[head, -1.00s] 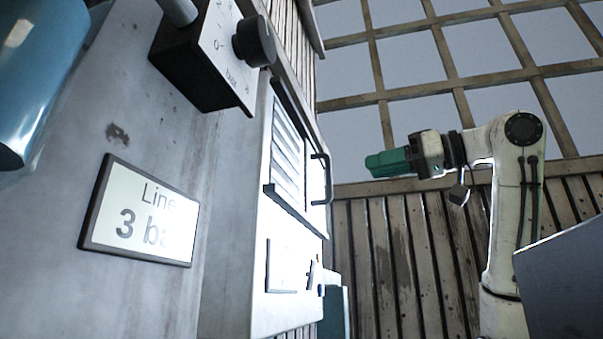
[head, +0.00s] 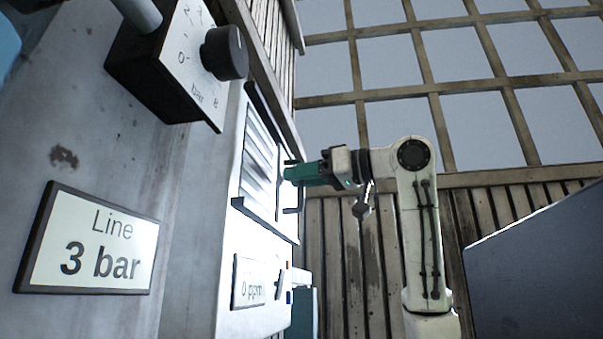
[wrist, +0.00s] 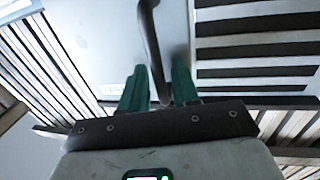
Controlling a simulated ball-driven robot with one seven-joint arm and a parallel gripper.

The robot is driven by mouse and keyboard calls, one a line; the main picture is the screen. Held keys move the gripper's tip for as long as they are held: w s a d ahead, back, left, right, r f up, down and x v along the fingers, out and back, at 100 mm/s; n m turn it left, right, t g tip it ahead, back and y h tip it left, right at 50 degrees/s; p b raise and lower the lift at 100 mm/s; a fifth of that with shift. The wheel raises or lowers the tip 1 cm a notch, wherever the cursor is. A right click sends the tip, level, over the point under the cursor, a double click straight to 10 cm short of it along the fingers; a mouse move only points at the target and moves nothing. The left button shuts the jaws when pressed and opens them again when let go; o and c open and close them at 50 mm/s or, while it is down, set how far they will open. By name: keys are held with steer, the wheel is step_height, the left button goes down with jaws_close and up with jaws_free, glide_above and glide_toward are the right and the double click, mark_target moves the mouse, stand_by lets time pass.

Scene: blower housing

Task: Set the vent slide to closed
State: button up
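The vent slide is a pale plate (wrist: 178,30) with a dark bar handle (wrist: 153,40); the handle also shows in the head view (head: 300,198). Open slots of the vent (wrist: 255,45) show to the right of the plate in the wrist view, and as a striped grille (head: 258,165) in the head view. My gripper (wrist: 160,85) has its two green fingers on either side of the handle, with gaps visible between them and the bar. It is open. In the head view my gripper (head: 291,172) is at the handle, its fingertips partly overlapping it.
A pressure box with a black knob (head: 225,53) juts out above the vent. A "Line 3 bar" plate (head: 92,242) is at the left, and a "0 ppm" plate (head: 249,282) is below the vent. A dark panel (head: 540,270) stands at the right.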

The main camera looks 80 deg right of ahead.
jaws_close()
stand_by(0.3)
stand_by(0.3)
